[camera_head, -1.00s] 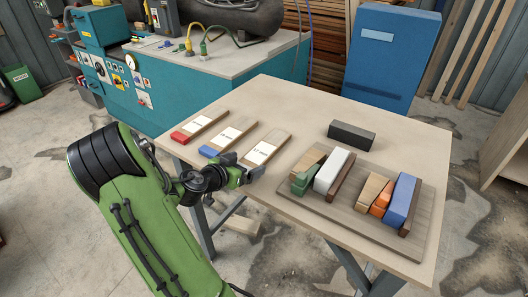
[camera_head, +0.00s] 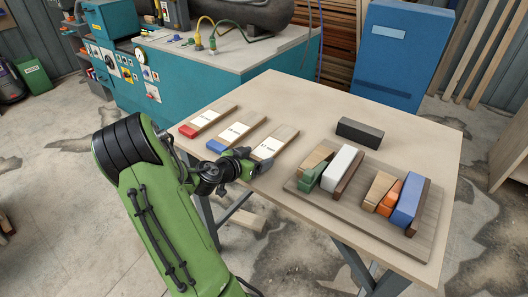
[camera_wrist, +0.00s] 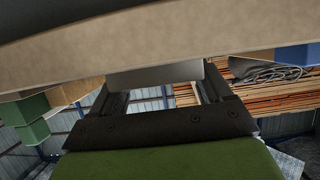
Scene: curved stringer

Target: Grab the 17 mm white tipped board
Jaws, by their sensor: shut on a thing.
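The 17 mm board (camera_head: 281,139) lies at the table's left front edge, rightmost of three labelled boards. Its near end is hidden behind my gripper (camera_head: 256,166) in the head view. In the wrist view, a pale grey-white tip (camera_wrist: 155,76) sits between the two dark fingers of my gripper (camera_wrist: 158,88), under the tabletop's edge as pictured. My gripper is shut on this tip. The board still appears to lie flat on the table.
A blue-tipped board (camera_head: 243,131) and a red-tipped board (camera_head: 214,117) lie to the left, the blue tip close to my gripper. A wooden tray (camera_head: 428,222) with coloured blocks and a dark block (camera_head: 359,132) are on the right of the table (camera_head: 315,110).

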